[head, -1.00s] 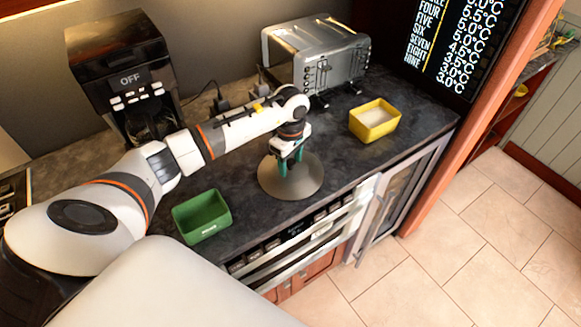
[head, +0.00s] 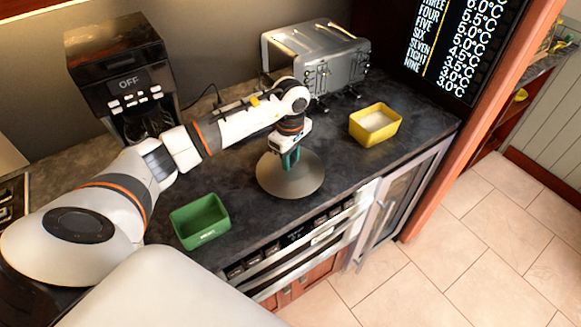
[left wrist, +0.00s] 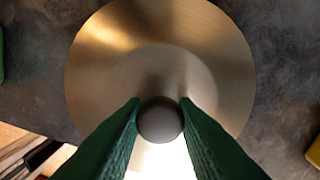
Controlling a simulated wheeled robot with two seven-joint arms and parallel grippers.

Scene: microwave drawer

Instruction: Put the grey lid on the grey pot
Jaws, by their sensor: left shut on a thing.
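The grey lid (head: 276,180) is a wide round metal disc over the dark counter, in the middle of the head view. Its dark round knob (left wrist: 160,121) shows in the left wrist view, with the brushed metal disc (left wrist: 105,58) around it. My left gripper (head: 290,158) is above the lid, and its green fingers (left wrist: 160,118) are shut on the knob, one on each side. I cannot tell whether the lid rests on something or is held up. I see no grey pot; anything under the lid is hidden.
A green tub (head: 201,221) stands left of the lid and a yellow tub (head: 375,123) to its right. The counter's front edge, above the drawer and glass-doored cabinet, is close to the lid.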

